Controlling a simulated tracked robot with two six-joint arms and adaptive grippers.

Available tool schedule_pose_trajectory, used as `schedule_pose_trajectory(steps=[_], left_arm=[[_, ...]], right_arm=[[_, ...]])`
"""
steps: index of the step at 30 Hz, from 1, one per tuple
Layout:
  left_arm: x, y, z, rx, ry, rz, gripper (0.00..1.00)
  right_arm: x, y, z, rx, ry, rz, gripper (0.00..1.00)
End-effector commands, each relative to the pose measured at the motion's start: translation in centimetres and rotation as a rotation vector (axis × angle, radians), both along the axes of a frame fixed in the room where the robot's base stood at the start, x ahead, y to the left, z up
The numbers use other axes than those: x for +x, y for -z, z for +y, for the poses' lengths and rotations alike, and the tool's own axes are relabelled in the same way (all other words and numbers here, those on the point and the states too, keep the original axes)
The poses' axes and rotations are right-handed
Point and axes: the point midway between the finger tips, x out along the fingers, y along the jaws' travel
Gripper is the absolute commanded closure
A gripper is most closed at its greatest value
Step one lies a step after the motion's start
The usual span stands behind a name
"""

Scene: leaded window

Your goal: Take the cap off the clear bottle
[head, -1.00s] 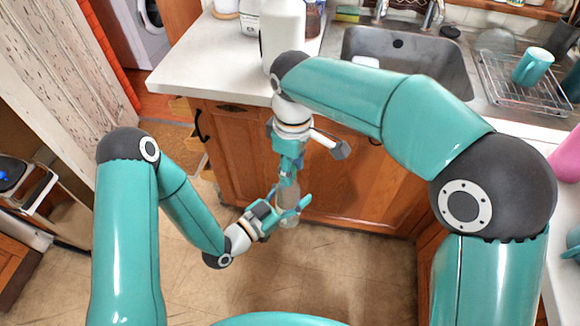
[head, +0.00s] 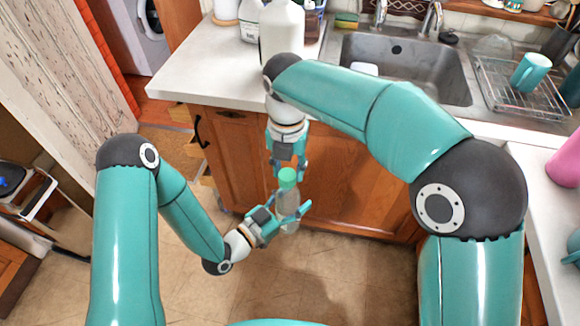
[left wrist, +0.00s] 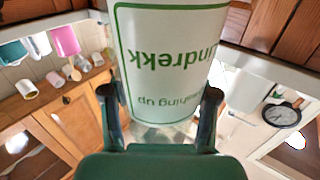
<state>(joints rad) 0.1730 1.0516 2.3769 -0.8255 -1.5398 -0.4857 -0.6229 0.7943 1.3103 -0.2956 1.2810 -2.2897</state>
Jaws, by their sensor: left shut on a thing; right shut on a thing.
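The clear bottle (head: 289,196) stands upright in front of the wooden cabinet, held off the floor by my left gripper (head: 285,212), which is shut around its body. In the left wrist view, the fingers grip both sides of the bottle (left wrist: 170,45), whose white, green-framed label reads upside down. The green cap (head: 287,175) is at the top of the bottle, at the fingertips of my right gripper (head: 287,166). The right gripper points down from above and is shut on the cap. I cannot tell whether a gap separates cap and bottle neck.
The white counter (head: 190,75) with a large white jug (head: 281,30) lies behind the right gripper. The sink (head: 405,65) and a dish rack (head: 520,85) with a teal mug (head: 531,70) are at the right. Open floor lies below the left gripper.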

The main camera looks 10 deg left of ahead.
Motion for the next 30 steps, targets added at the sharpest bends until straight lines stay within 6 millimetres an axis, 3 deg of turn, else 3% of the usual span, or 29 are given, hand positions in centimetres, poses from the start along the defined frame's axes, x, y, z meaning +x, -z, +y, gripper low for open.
schedule_pose_trajectory(steps=[17, 30], left_arm=[[0.0, 0.0, 0.1, -0.001, -0.003, 0.001, 1.00], [0.0, 0.0, 0.1, -0.001, -0.003, 0.001, 1.00]], right_arm=[[0.0, -0.1, 0.1, 0.001, 0.000, -0.001, 1.00], [0.1, -1.5, 0.2, 0.000, 0.000, -0.001, 1.00]])
